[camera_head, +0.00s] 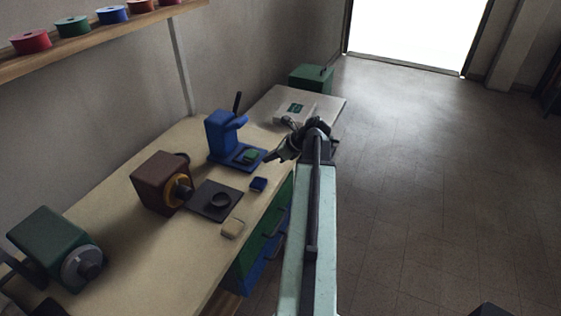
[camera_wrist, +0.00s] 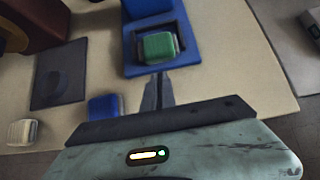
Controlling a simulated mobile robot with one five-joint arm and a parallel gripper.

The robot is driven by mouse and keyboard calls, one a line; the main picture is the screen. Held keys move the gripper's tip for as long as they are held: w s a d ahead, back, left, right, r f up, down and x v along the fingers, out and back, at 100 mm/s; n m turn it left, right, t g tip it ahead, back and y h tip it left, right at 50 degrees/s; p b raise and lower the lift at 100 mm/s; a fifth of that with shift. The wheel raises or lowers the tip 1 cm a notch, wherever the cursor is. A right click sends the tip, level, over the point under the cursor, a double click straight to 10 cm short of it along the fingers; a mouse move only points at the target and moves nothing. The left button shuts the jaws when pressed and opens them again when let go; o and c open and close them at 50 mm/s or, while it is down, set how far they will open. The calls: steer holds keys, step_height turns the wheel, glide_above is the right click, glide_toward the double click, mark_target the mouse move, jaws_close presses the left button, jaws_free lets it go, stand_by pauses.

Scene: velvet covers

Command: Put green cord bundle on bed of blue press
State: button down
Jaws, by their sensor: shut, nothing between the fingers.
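The green cord bundle (camera_wrist: 159,46) rests on the bed of the blue press (camera_wrist: 184,56) in the wrist view. In the head view the blue press (camera_head: 221,132) stands on the bench, with the green bundle (camera_head: 249,156) on its low bed. My gripper (camera_wrist: 158,80) is shut and empty. Its fingertips are just in front of the bed's near edge, close to the bundle; I cannot tell whether they touch the bed. In the head view my gripper (camera_head: 268,158) is to the right of the press bed.
A blue bundle (camera_head: 258,184) and a cream bundle (camera_head: 232,228) lie on the bench (camera_head: 150,262). A dark plate (camera_head: 214,202) with a ring lies beside a brown machine (camera_head: 155,182). A green machine (camera_head: 50,245) stands at the near left. A grey surface (camera_head: 327,104) is beyond the press.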

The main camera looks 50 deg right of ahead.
mark_target(255, 155)
steer(key=shift+w+a+r, duration=0.1)
steer(key=shift+w+a, duration=0.05)
steer(key=shift+w, duration=0.4)
steer(key=shift+w+a+r, duration=0.1)
steer(key=shift+w+a, duration=0.05)
steer(key=shift+w, duration=0.4)
steer(key=shift+w+a, duration=0.15)
steer(key=shift+w, duration=0.45)
steer(key=shift+w+a, duration=0.15)
steer(key=shift+w, duration=0.45)
steer(key=shift+s+f, duration=0.1)
steer(key=shift+s, duration=0.05)
steer(key=shift+s+d, duration=0.2)
steer(key=shift+s, duration=1)
steer(key=p+v, duration=0.7)
steer(key=v, duration=0.4)
steer(key=shift+s+d+f, duration=0.15)
steer(key=shift+s+f, duration=0.15)
steer(key=shift+s, duration=0.1)
